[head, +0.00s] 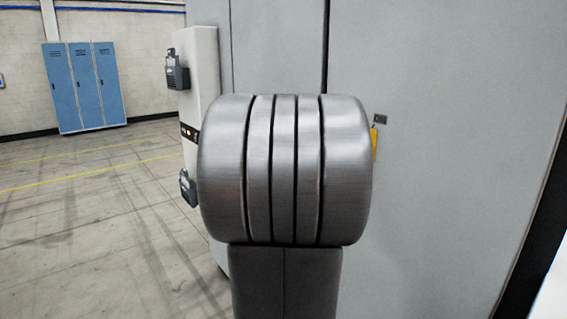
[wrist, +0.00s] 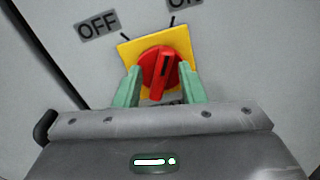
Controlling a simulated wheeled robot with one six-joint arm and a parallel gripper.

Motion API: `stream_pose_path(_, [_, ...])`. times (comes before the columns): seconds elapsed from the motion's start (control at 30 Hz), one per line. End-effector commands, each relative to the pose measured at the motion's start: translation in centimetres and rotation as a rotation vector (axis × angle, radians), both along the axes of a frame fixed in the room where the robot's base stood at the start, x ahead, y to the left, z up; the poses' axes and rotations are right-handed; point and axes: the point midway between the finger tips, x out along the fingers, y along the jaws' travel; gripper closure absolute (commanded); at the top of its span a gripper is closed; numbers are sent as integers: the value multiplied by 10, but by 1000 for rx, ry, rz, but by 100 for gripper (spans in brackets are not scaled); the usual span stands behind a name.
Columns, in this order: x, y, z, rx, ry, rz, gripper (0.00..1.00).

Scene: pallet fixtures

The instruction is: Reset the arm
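In the wrist view a red rotary knob (wrist: 160,68) sits on a yellow plate (wrist: 183,40) on a grey cabinet face. The knob's raised handle points up and slightly right, roughly toward the ON mark. The OFF label (wrist: 98,25) is at upper left and the ON label (wrist: 184,3) is cut by the top edge. My gripper (wrist: 159,70) has its two green fingers apart, one on each side of the knob. Contact with the knob is unclear. In the head view my arm hides the knob and gripper; only a yellow edge of the plate (head: 374,143) shows.
Blue lockers (head: 85,88) stand far off at the back wall. The floor (head: 90,230) on the left is clear, with yellow lines.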

Motion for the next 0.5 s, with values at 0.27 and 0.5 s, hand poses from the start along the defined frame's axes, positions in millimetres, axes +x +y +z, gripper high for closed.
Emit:
stream_pose_path(0.27, [1, 1, 4, -95, 125, 0, 64])
stream_pose_path(0.5, [1, 1, 1, -149, 192, -1, 64])
